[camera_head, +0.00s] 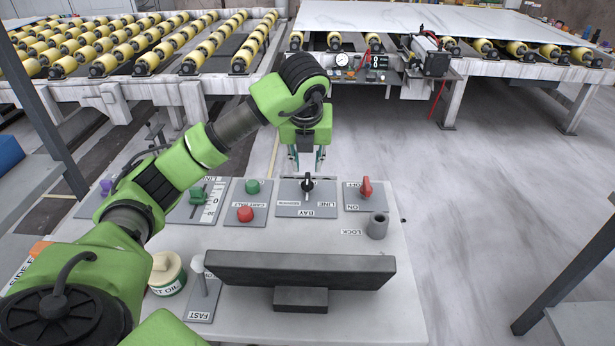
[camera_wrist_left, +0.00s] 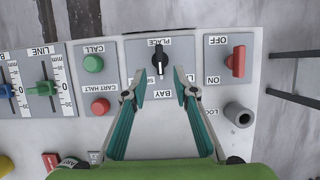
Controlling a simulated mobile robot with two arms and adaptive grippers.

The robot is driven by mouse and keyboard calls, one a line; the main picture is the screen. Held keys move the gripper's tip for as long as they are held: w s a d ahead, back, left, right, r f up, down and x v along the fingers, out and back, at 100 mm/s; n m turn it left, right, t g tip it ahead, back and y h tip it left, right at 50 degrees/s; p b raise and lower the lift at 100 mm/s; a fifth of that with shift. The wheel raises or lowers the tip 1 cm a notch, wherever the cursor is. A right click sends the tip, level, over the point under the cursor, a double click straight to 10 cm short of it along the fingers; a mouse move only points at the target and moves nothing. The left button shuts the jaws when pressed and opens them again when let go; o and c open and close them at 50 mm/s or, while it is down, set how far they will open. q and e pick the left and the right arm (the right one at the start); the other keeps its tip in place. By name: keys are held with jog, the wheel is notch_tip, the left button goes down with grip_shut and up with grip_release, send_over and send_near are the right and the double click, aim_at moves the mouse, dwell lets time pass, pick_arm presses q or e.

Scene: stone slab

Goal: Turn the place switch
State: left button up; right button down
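The place switch is a black knob (camera_head: 307,185) on a grey plate with PLACE, LINE and BAY lettering, on the top of a pale control console. It also shows in the wrist view (camera_wrist_left: 159,60), with a white mark on the side facing my gripper. My left gripper (camera_head: 307,164) is open, pointing down, just beyond the knob in the head view. In the wrist view its two teal fingers (camera_wrist_left: 160,92) are spread, with tips to either side of and below the knob, not touching it. The fingers cover part of the plate's lettering. My right gripper is not in view.
A red OFF/ON switch (camera_head: 366,188) sits right of the place switch. Green CALL (camera_head: 252,187) and red CART HALT (camera_head: 245,214) buttons are left of it. A grey LOCK cylinder (camera_head: 377,226), a dark slab-like panel (camera_head: 300,268) and a jar (camera_head: 167,274) stand nearer.

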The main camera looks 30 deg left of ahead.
aim_at(307, 179)
pick_arm(q)
jog(key=x, duration=0.7)
jog(key=shift+f+p, duration=0.1)
jog(key=shift+p, duration=0.25)
grip_shut()
